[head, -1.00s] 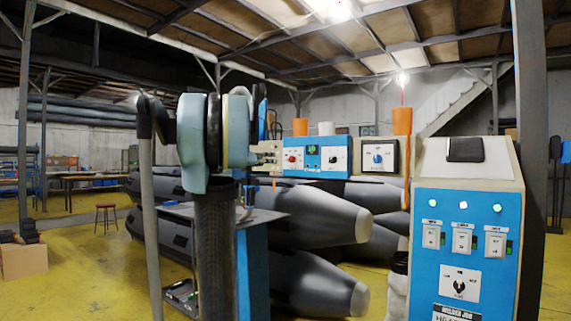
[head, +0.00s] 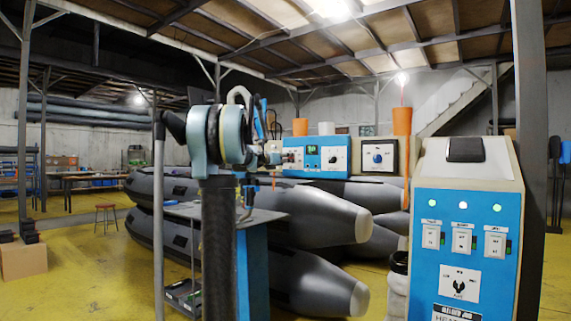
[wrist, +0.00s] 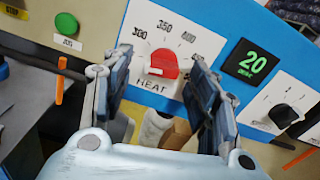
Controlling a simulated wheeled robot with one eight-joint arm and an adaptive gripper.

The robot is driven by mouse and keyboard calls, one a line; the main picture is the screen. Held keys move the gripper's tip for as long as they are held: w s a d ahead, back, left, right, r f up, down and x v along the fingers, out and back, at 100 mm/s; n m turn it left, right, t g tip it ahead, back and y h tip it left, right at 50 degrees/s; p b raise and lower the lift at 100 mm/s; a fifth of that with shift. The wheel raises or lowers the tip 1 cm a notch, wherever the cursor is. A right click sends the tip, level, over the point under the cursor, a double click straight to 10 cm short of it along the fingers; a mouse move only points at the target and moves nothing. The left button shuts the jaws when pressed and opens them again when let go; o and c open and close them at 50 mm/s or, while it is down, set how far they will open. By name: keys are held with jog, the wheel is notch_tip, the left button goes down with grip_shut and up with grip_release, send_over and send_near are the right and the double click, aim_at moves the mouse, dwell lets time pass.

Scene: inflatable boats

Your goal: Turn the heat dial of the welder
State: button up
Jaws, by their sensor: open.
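The heat dial (wrist: 163,63) is a red knob on a white plate marked 300, 350, 400 and HEAT. It shows between the two fingers of my gripper (wrist: 158,58) in the wrist view. The fingers are spread on either side of the knob, with no clear contact. The knob's exact setting is hard to tell. In the head view, my gripper (head: 273,152) is at the left end of the welder's blue panel (head: 312,151), and the red knob is not clearly visible there.
A green 20 display (wrist: 250,63) and a black-knobbed dial (wrist: 284,116) sit right of the heat dial. A green JOG button (wrist: 66,24) is at upper left. Grey boat tubes (head: 320,217) lie below the panel. A blue control cabinet (head: 462,240) stands at the front right.

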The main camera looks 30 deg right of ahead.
jog(key=shift+x, duration=0.95)
jog(key=c, duration=1.1)
jog(key=shift+o, duration=0.2)
